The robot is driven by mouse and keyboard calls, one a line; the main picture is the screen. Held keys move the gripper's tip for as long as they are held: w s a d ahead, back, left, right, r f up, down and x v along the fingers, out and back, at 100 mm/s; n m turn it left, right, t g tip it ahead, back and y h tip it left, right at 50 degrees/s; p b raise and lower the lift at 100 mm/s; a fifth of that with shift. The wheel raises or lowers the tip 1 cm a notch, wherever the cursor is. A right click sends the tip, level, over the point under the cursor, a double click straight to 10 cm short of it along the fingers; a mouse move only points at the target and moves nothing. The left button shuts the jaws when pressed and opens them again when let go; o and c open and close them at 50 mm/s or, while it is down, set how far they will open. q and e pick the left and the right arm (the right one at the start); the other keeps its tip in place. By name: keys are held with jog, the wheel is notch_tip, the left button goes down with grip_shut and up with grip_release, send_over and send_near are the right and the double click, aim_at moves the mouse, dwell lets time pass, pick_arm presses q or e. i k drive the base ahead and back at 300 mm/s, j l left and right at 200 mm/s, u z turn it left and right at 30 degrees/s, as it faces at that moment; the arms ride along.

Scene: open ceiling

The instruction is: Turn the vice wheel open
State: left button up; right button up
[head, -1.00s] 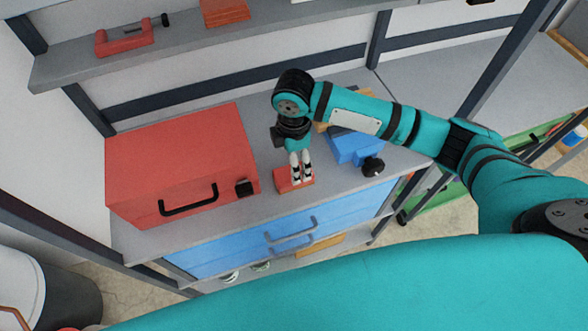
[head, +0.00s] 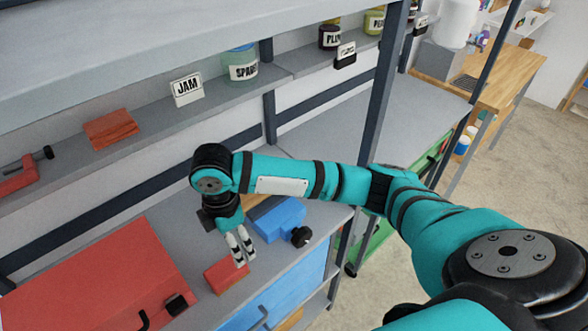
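A blue vice (head: 280,219) sits on the grey workbench. Its black wheel (head: 301,237) faces the front right. My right gripper (head: 242,260) points down to the left of the vice, above or against a small red block (head: 224,277). Its two slim fingers are close together and look shut, with nothing seen between them. It is apart from the wheel. My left gripper is not in view.
A red toolbox (head: 95,275) stands on the bench at left. A blue drawer (head: 285,290) is below the vice. Bench to the right is clear.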

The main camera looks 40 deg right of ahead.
aim_at(303, 236)
jog(key=z, duration=1.2)
